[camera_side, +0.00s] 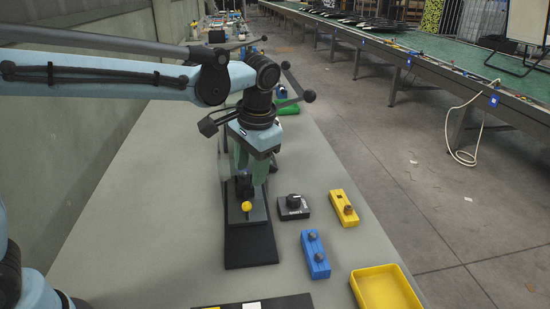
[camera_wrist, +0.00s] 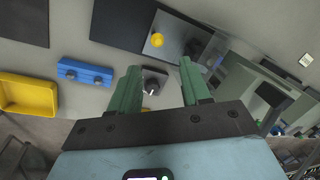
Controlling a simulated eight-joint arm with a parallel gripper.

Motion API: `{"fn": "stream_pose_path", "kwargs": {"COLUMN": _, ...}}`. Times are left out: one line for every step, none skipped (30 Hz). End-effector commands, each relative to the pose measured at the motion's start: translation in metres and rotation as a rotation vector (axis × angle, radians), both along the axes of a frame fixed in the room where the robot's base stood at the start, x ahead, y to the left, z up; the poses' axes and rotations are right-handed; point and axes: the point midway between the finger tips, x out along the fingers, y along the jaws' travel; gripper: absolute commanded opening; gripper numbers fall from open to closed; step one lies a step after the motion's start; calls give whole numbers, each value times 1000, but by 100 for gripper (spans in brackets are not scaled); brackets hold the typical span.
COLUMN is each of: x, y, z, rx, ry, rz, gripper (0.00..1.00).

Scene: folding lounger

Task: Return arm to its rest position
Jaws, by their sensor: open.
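My gripper (camera_side: 252,168) points down over the grey bench, with its wrist above a black stand that carries a yellow ball (camera_side: 247,206). In the wrist view, the two green fingers of my gripper (camera_wrist: 157,68) are spread apart with nothing held between them. A small black box with a round knob (camera_wrist: 151,86) shows beyond the gap between the fingers. In the side view this box (camera_side: 293,208) stands on the bench to the right of the stand. The exact gap between the fingers and the stand is hard to tell.
A yellow block (camera_side: 343,209), a blue block with two knobs (camera_side: 315,256) and an empty yellow tray (camera_side: 385,290) lie to the right. A dark panel (camera_side: 280,302) is at the near edge. A wall (camera_side: 70,130) borders the left. The bench's left half (camera_side: 165,230) is clear.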

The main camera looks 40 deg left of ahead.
Motion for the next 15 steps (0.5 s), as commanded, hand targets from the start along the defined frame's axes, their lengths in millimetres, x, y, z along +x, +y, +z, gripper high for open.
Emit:
{"fn": "stream_pose_path", "kwargs": {"x": 0, "y": 0, "z": 1, "rx": 0, "ry": 0, "rz": 0, "gripper": 47}}
{"fn": "stream_pose_path", "kwargs": {"x": 0, "y": 0, "z": 1, "rx": 0, "ry": 0, "rz": 0, "gripper": 47}}
{"fn": "stream_pose_path", "kwargs": {"x": 0, "y": 0, "z": 1, "rx": 0, "ry": 0, "rz": 0, "gripper": 47}}
{"fn": "stream_pose_path", "kwargs": {"x": 0, "y": 0, "z": 1, "rx": 0, "ry": 0, "rz": 0, "gripper": 47}}
{"fn": "stream_pose_path", "kwargs": {"x": 0, "y": 0, "z": 1, "rx": 0, "ry": 0, "rz": 0, "gripper": 47}}
{"fn": "stream_pose_path", "kwargs": {"x": 0, "y": 0, "z": 1, "rx": 0, "ry": 0, "rz": 0, "gripper": 47}}
{"fn": "stream_pose_path", "kwargs": {"x": 0, "y": 0, "z": 1, "rx": 0, "ry": 0, "rz": 0, "gripper": 47}}
{"fn": "stream_pose_path", "kwargs": {"x": 0, "y": 0, "z": 1, "rx": 0, "ry": 0, "rz": 0, "gripper": 47}}
{"fn": "stream_pose_path", "kwargs": {"x": 0, "y": 0, "z": 1, "rx": 0, "ry": 0, "rz": 0, "gripper": 47}}
{"fn": "stream_pose_path", "kwargs": {"x": -1, "y": 0, "z": 1, "rx": -1, "ry": -1, "rz": 0, "gripper": 47}}
{"fn": "stream_pose_path", "kwargs": {"x": -1, "y": 1, "z": 2, "rx": -3, "ry": -4, "rz": 0, "gripper": 47}}
{"fn": "stream_pose_path", "kwargs": {"x": -3, "y": 2, "z": 3, "rx": -6, "ry": -10, "rz": 2, "gripper": 47}}
{"fn": "stream_pose_path", "kwargs": {"x": -4, "y": 4, "z": 4, "rx": -10, "ry": -16, "rz": 3, "gripper": 47}}
{"fn": "stream_pose_path", "kwargs": {"x": -6, "y": 6, "z": 5, "rx": -16, "ry": -25, "rz": 4, "gripper": 47}}
{"fn": "stream_pose_path", "kwargs": {"x": -10, "y": 9, "z": 7, "rx": -25, "ry": -39, "rz": 7, "gripper": 47}}
